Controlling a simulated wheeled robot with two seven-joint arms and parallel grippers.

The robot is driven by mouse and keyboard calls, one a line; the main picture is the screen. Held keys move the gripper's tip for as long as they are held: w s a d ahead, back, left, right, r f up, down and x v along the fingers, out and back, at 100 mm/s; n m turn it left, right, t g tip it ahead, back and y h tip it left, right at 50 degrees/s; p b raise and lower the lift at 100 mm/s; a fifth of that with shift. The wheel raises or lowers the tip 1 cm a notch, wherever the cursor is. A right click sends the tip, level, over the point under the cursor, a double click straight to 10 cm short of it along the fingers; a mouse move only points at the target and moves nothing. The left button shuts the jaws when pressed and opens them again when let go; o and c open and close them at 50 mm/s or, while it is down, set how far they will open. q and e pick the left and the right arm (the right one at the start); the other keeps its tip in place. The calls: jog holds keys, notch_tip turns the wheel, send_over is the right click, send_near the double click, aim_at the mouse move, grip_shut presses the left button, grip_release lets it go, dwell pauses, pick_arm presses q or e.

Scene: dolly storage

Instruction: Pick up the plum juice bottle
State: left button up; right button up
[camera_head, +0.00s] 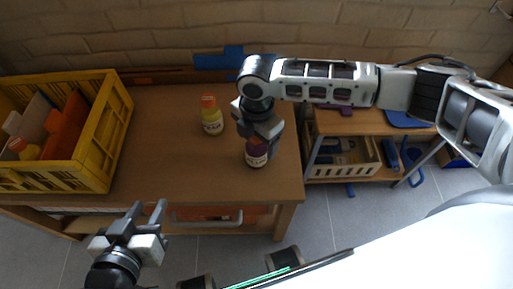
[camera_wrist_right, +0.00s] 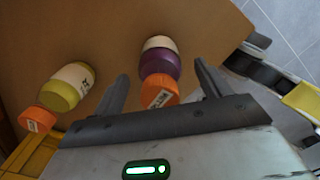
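The plum juice bottle (camera_head: 257,153) is dark purple with a pale label and stands near the right end of the wooden table. In the right wrist view the purple bottle (camera_wrist_right: 160,65) with its orange cap lies between the two fingers. My right gripper (camera_wrist_right: 160,80) is open around the bottle, with gaps on both sides. In the head view the right gripper (camera_head: 262,134) hides part of the bottle's top. My left gripper (camera_head: 141,212) is open and empty in front of the table's edge.
A yellow juice bottle (camera_head: 212,118) with an orange cap stands left of the plum bottle; it also shows in the right wrist view (camera_wrist_right: 72,86). A yellow crate (camera_head: 100,135) stands at the table's left end. A shelf with a beige basket (camera_head: 343,168) is at the right.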

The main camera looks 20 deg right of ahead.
jog(key=c, duration=1)
jog(key=shift+c, duration=0.9)
jog(key=shift+r, duration=0.1)
